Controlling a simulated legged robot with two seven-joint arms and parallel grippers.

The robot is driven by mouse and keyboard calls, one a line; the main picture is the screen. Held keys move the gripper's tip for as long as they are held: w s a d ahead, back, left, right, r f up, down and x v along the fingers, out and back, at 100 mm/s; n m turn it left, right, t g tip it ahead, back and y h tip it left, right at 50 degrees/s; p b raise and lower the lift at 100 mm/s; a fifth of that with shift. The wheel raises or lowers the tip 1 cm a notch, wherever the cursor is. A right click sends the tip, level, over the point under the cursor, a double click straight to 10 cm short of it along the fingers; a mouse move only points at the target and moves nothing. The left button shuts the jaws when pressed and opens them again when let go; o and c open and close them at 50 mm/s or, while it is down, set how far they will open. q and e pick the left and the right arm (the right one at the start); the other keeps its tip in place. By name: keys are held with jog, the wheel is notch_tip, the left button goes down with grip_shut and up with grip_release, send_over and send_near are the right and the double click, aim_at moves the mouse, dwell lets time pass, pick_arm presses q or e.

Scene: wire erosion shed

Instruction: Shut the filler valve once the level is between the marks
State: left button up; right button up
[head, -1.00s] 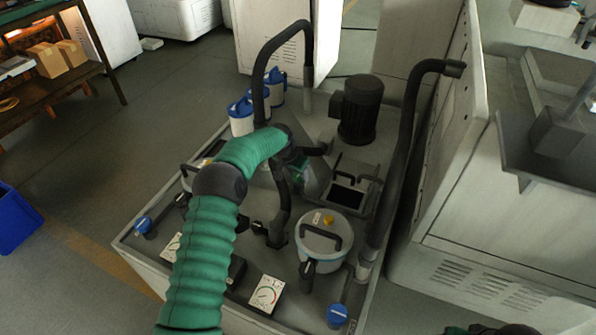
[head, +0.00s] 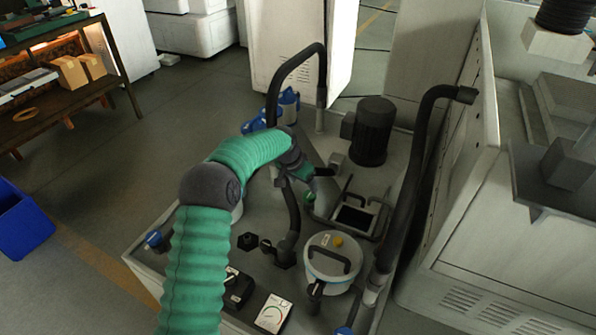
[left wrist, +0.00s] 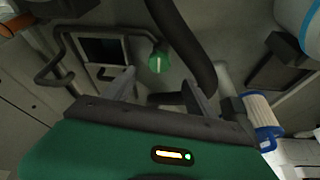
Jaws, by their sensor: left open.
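A green round knob (head: 310,197) with a pale line on its face, which looks like the filler valve, sits on the machine deck beside a framed dark opening (head: 354,217). In the left wrist view the knob (left wrist: 158,58) shows just beyond the fingertips, and the dark opening (left wrist: 103,50) lies to its left. My left gripper (head: 318,174) reaches over the deck close to the knob. In the left wrist view its two fingers (left wrist: 160,84) are apart with nothing between them. I cannot make out a liquid level or marks. My right gripper is not in view.
A thick black hose (head: 288,215) stands close to the gripper, and another (head: 412,170) rises at the right. A black motor (head: 368,130) is behind. Blue-topped containers (head: 288,98) stand behind my arm.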

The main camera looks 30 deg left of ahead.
pick_arm(q)
jog(key=v, duration=0.8)
jog(key=shift+p, duration=0.3)
jog(key=s+d+r+g+p, duration=0.1)
jog(key=s+d+r+p, duration=0.15)
jog(key=s+d, duration=0.35)
jog(key=s+d+r+p, duration=0.1)
jog(key=s+d+p, duration=0.3)
jog(key=s+d, duration=0.15)
jog(key=s+d+n+p, duration=0.1)
jog(key=s+d+p, duration=0.2)
jog(key=s, duration=1.5)
jog(key=shift+s+d+r+g+y, duration=0.2)
jog(key=shift+s+d+g+y, duration=0.15)
jog(key=shift+d, duration=0.3)
jog(key=shift+d, duration=0.2)
